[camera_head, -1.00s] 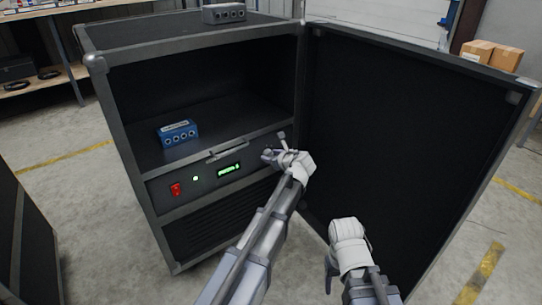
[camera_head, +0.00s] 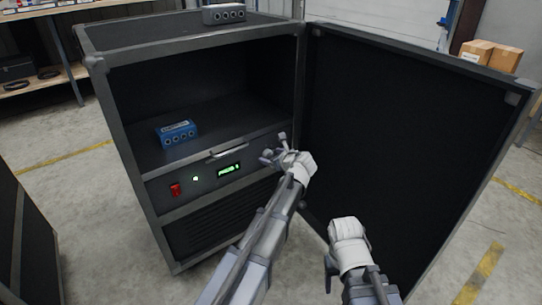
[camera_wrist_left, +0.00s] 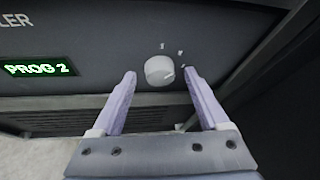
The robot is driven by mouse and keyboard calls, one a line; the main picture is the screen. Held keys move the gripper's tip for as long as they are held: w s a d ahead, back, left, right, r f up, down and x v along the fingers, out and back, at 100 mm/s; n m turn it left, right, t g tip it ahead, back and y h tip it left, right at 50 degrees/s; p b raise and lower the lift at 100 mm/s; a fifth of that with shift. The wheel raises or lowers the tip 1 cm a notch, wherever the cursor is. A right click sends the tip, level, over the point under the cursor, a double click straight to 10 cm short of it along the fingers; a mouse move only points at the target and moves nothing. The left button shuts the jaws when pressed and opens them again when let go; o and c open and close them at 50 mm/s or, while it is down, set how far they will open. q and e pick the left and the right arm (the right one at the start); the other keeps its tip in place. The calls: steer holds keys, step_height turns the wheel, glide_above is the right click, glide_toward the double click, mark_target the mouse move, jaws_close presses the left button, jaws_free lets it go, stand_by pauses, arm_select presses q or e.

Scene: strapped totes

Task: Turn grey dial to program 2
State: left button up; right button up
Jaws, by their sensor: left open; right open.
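The grey dial (camera_wrist_left: 159,70) is a round light knob on the dark controller panel, with small marks above and to its right. A pale pointer line on it points to the right. My left gripper (camera_wrist_left: 160,75) is open, with one finger on each side of the dial and gaps between; it also shows in the head view (camera_head: 275,148) at the panel's right end. The dial cannot be made out in the head view. The green display (camera_wrist_left: 38,69) left of the dial reads PROG 2. My right gripper (camera_head: 333,275) is open and empty, low in front of the door.
The panel (camera_head: 210,180) also carries a red switch (camera_head: 175,189) and a lit green lamp (camera_head: 195,179). A blue box (camera_head: 177,132) sits on the shelf above, a grey box (camera_head: 224,14) on top. The open door (camera_head: 400,140) stands close right of my arms.

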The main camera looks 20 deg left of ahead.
arm_select(q)
steer(key=p+v, duration=0.2)
steer(key=v, duration=0.5)
steer(key=shift+p, duration=0.4)
steer(key=s+d+f+n+g+h+p, duration=0.2)
steer(key=s+d+n+g, duration=0.15)
steer(key=s+n, duration=0.5)
steer(key=s+d+f+n+g+h+p, duration=0.1)
steer(key=s+d+n+g+h+p, duration=0.3)
steer(key=s, duration=0.8)
steer(key=s+d+f+n+g+h+p, duration=0.15)
steer(key=s+d+n, duration=0.25)
steer(key=s+n, duration=0.5)
step_height(320, 180, up, 38)
steer(key=s+p, duration=0.1)
steer(key=p, duration=3.6)
steer(key=shift+s+d+g+p, duration=0.3)
steer(key=shift+d+p, duration=0.05)
steer(key=shift+d, duration=0.05)
